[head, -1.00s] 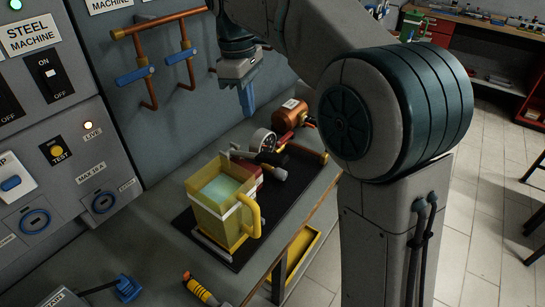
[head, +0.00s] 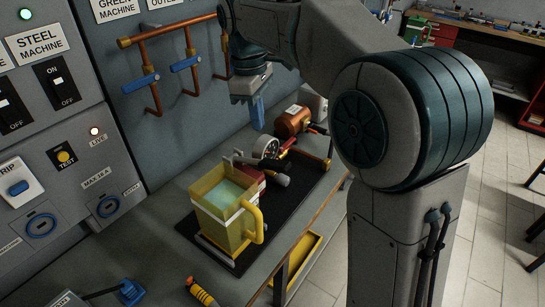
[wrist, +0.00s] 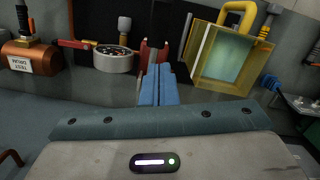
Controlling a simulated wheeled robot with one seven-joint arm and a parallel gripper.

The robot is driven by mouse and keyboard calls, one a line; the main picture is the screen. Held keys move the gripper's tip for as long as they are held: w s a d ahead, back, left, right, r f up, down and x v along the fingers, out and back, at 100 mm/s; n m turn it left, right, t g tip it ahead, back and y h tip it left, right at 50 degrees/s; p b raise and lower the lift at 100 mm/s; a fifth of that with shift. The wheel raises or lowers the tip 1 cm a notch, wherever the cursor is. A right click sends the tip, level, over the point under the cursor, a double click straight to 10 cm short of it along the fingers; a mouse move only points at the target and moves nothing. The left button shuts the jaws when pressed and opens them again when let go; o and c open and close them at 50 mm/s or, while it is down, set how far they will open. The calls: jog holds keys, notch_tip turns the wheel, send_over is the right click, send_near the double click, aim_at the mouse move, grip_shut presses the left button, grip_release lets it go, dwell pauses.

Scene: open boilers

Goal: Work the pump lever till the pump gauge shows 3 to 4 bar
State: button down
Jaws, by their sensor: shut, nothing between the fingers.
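My gripper (head: 257,113) has blue fingers pointing down, shut and empty, above and behind the gauge and apart from the pump. The shut fingers (wrist: 157,86) also show in the wrist view.
A yellow clear-walled tank (head: 222,211) of pale liquid stands at the mat's near end. A copper test drum (head: 292,121) is at its far end. Copper pipes with blue-handled valves (head: 187,62) run along the wall. An orange-black tool (head: 201,292) lies near the bench edge.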

aim_at(271, 162)
jog(key=shift+s+d+f+p, duration=0.3)
jog(key=shift+d+f+p, duration=0.05)
jog(key=shift+d+f, duration=0.25)
jog(key=shift+s+d+f+p, duration=0.25)
jog(key=shift+d+f+p, duration=0.05)
jog(key=shift+d+f, duration=0.25)
jog(key=f+b, duration=0.6)
jog(key=b, duration=0.1)
jog(key=shift+s+d+f, duration=0.15)
jog(key=shift+d+f, duration=0.15)
jog(key=shift+f, duration=0.1)
jog(key=shift+f+b, duration=1.3)
jog(key=shift+f, duration=0.95)
